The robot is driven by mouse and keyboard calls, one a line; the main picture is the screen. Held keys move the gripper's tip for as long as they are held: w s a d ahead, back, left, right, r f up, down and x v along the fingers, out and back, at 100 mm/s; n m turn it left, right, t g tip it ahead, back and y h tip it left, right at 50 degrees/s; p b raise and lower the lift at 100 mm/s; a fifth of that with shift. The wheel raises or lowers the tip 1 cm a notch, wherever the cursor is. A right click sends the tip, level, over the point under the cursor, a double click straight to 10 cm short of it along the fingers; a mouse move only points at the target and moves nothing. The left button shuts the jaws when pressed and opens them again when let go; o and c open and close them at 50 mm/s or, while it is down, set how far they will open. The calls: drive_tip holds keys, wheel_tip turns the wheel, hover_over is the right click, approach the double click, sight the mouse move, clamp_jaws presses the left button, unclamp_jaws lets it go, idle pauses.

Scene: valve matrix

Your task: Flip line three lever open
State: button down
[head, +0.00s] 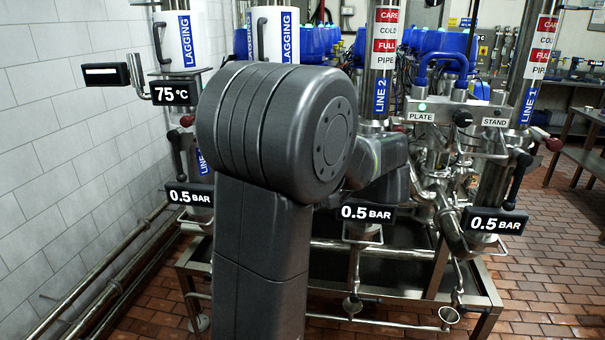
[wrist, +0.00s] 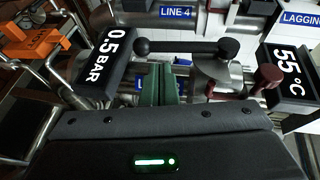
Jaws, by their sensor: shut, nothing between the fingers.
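A blue label behind the fingers is mostly covered, so the lever's line number is unreadable. A LINE 4 label (wrist: 176,12) is on a pipe beyond. In the head view my arm hides my gripper and the middle-left pipe.
A 0.5 BAR display (wrist: 105,65) and a 55 °C display (wrist: 296,75) flank the lever closely, with a dark red knob (wrist: 270,75) by the latter. In the head view, LINE 2 (head: 381,96) and LINE 1 (head: 527,103) pipes stand right. Tiled floor (head: 545,290) is free at right.

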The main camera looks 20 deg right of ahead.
drive_tip(key=f+b+v, duration=0.1)
drive_tip(key=f+v, duration=0.1)
drive_tip(key=v, duration=0.7)
drive_tip(key=shift+s+d+r, duration=0.4)
drive_tip(key=shift+s+r, duration=0.1)
drive_tip(key=shift+w, duration=0.1)
